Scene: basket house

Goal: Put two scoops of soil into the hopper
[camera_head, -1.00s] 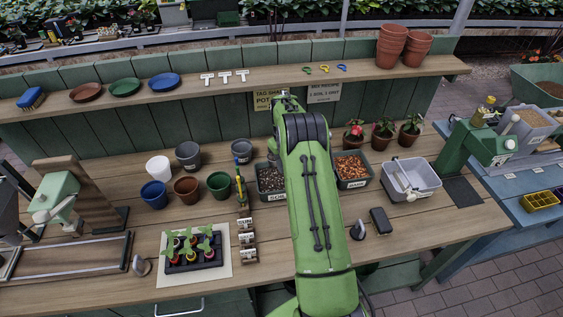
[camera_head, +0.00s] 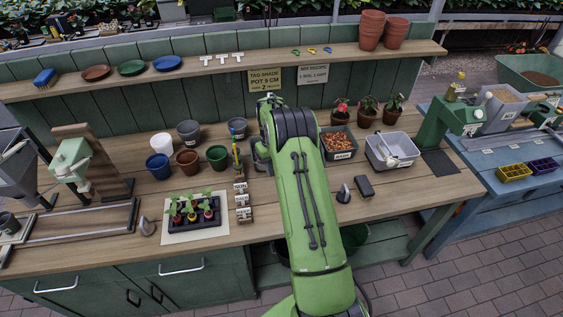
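The bin labelled soil is now almost wholly behind my green arm, at the middle of the bench. A bin of reddish-brown chunks (camera_head: 338,143) stands just right of the arm. A grey tub (camera_head: 405,150) right of it holds a pale scoop-like tool (camera_head: 383,150). A grey funnel-shaped hopper (camera_head: 15,168) is at the far left, beside a green machine. Another grey container with brown material (camera_head: 500,102) stands at the right; I cannot tell which one is the task's hopper.
A seedling tray (camera_head: 192,212) on a white sheet lies left of my arm. Several pots and cups stand behind it. A shelf (camera_head: 220,72) with saucers runs along the back. Potted plants (camera_head: 367,115) stand at the back right.

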